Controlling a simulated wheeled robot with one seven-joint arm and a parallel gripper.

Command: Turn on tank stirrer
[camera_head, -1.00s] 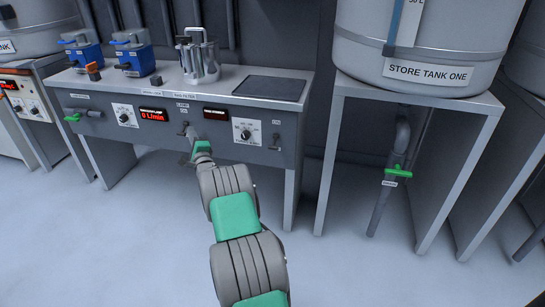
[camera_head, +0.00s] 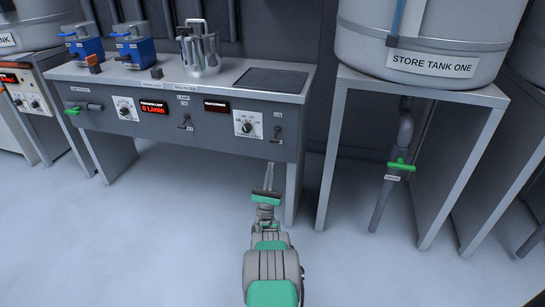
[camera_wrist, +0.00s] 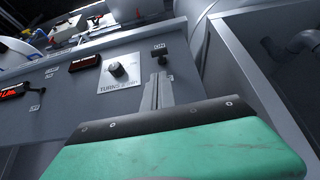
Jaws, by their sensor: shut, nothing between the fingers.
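The bench's front panel (camera_head: 213,130) holds two toggle switches. The left switch (camera_head: 185,122) is under a small label. The right switch (camera_head: 277,134) is at the panel's right end, beside a white dial plate (camera_head: 247,124) with a round knob. The labels are too small to read, so I cannot tell which switch is the stirrer's. My gripper (camera_head: 270,168) is shut and empty, below the right switch. In the wrist view the closed fingers (camera_wrist: 158,80) point up toward the right switch (camera_wrist: 160,52), seemingly just short of it.
A red display (camera_head: 153,108) and a dark display (camera_head: 216,107) sit on the panel. A metal jug (camera_head: 201,54) and blue units (camera_head: 135,50) stand on the bench top. Right of the bench, Store Tank One (camera_head: 425,38) stands over a pipe with a green valve handle (camera_head: 401,166).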

